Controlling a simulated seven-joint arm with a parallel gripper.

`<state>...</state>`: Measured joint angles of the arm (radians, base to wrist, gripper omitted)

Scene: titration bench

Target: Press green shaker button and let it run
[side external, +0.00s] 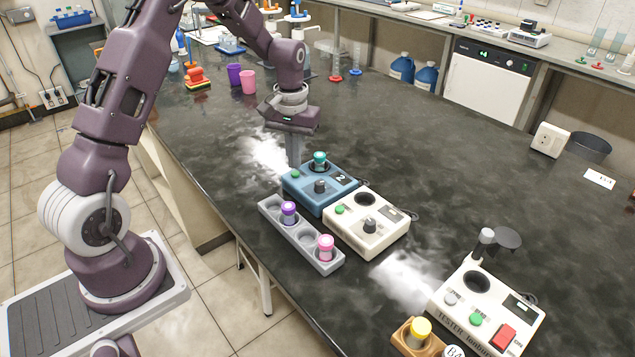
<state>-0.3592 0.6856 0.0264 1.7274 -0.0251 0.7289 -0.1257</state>
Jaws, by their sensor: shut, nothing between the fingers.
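A blue bench unit (335,198) stands mid-bench, with a grey knob, a display reading 2 and a teal-capped vial (320,160) in its well. Its green button (295,174) is at the left corner of its top. My gripper (294,166) is shut and empty, pointing down with its fingertips right at or just above this button. I cannot tell whether they touch. A cream unit (372,240) beside it has a green button (339,209), a dark knob and an empty well. Neither unit carries a readable name.
A grey rack (300,243) holds purple- and pink-capped vials close in front of the units. A tester (487,310) with green and red buttons stands at lower right, beside a yellow-capped vial (421,328). Purple and pink cups (249,82) stand behind. The bench's right middle is clear.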

